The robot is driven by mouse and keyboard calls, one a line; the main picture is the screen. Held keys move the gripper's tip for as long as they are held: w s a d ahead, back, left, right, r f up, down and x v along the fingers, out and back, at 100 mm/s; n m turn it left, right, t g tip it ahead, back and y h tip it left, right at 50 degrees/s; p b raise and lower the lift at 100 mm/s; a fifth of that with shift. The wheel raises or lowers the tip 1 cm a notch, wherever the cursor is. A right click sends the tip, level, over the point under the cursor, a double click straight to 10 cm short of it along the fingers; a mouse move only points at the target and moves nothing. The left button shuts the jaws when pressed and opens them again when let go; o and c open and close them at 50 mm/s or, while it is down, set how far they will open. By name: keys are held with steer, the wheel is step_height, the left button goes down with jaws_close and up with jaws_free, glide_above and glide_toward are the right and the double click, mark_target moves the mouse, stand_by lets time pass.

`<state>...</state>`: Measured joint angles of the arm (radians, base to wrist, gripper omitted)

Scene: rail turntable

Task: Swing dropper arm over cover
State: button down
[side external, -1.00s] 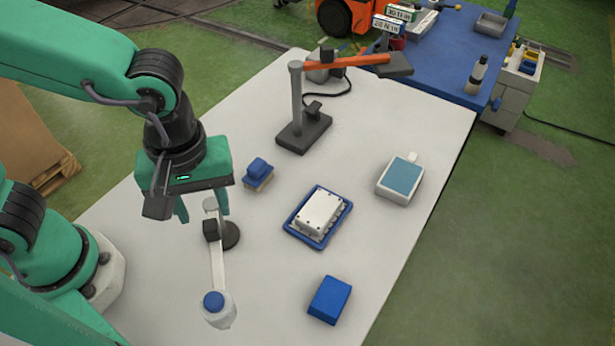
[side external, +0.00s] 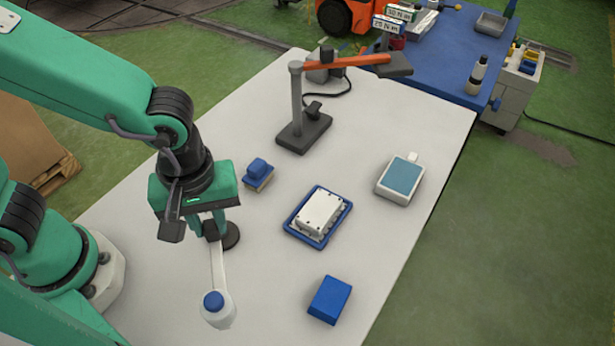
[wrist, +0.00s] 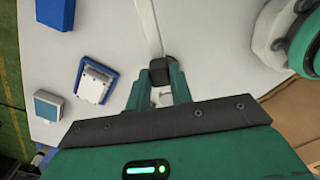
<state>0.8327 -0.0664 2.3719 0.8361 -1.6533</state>
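The dropper arm (side external: 217,270) is a thin white bar on a round dark base (side external: 231,236). Its front end carries a white bottle with a blue cap (side external: 213,301). A black block (wrist: 162,70) sits on the bar near the pivot. My gripper (wrist: 161,78) points down at this block, with its green fingers apart on either side of it. I cannot tell whether they touch it. In the side view my gripper (side external: 208,226) partly hides the pivot end. The white cover (side external: 318,212) lies in a blue tray (side external: 291,231), right of the dropper arm.
A blue block (side external: 329,300) lies in front of the tray. A blue-topped piece (side external: 258,174) stands behind it to the left. A white box with a teal top (side external: 400,180) is at right. A stand with an orange arm (side external: 346,61) rises at the back.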

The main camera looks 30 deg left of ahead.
steer(key=shift+w, duration=0.1)
stand_by(0.3)
steer(key=w+n, duration=0.8)
steer(key=n, duration=0.8)
steer(key=shift+n, duration=0.3)
steer(key=shift+w+d+r, duration=0.1)
stand_by(0.4)
steer(key=c, duration=1.2)
jaws_free()
steer(key=shift+c, duration=0.2)
